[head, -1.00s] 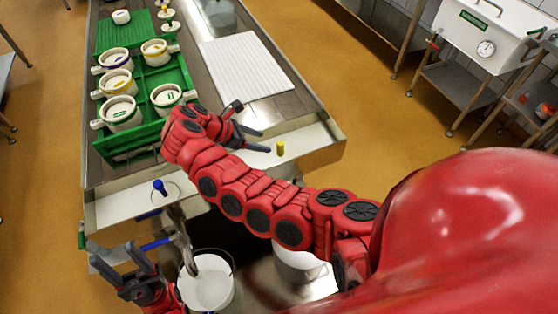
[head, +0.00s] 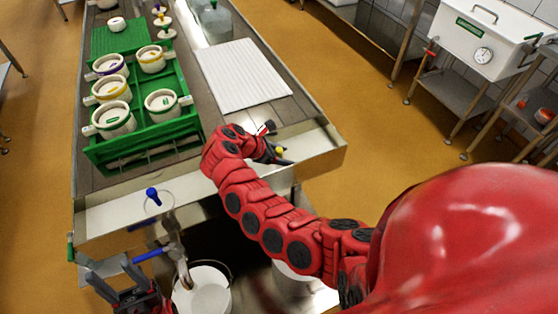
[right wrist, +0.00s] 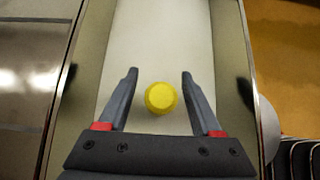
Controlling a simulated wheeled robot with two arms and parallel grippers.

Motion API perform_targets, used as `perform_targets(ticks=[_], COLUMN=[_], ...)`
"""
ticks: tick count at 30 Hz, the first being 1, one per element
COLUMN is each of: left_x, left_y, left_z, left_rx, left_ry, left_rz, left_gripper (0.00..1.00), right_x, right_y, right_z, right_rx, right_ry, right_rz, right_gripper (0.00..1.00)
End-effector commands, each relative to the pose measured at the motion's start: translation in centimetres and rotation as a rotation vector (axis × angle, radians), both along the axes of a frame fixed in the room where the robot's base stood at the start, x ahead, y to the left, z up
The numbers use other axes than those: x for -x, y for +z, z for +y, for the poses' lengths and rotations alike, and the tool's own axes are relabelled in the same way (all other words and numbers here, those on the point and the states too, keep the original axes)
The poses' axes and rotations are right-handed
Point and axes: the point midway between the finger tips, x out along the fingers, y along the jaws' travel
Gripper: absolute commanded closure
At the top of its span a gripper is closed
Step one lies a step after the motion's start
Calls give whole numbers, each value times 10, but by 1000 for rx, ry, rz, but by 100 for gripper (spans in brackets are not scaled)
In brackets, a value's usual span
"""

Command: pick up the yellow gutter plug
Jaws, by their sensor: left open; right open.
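The yellow gutter plug (head: 279,151) stands on the pale ledge at the near end of the table, partly hidden by my right gripper in the head view. In the right wrist view the yellow plug (right wrist: 161,98) shows from above as a round top, between the two fingers and apart from both. My right gripper (right wrist: 160,72) is open and empty around it; it also shows in the head view (head: 280,146). My left gripper (head: 106,277) is open and empty at the lower left, near the white bucket.
A blue plug (head: 153,196) stands on the ledge to the left. A green crate (head: 150,137) carries several white moulds. A white ribbed mat (head: 238,77) lies on the table. A white bucket (head: 205,296) stands below the ledge. In the right wrist view, raised walls flank the channel.

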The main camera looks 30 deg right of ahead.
Motion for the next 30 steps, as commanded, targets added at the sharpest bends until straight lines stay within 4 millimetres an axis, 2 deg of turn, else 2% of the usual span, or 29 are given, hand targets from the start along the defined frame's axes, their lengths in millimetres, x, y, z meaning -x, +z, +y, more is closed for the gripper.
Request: perform_targets(ticks=[7,18,30], left_x=[0,0,0], left_y=[0,0,0], left_z=[0,0,0], left_rx=[0,0,0], left_ry=[0,0,0], left_rz=[0,0,0], left_gripper=[43,43,43], right_x=[0,0,-1], right_y=[-2,-2,0], right_z=[-2,-2,-1], right_rx=[-1,-1,-1], right_ry=[2,2,2], right_rz=[-1,-1,-2], right_gripper=[36,100,100])
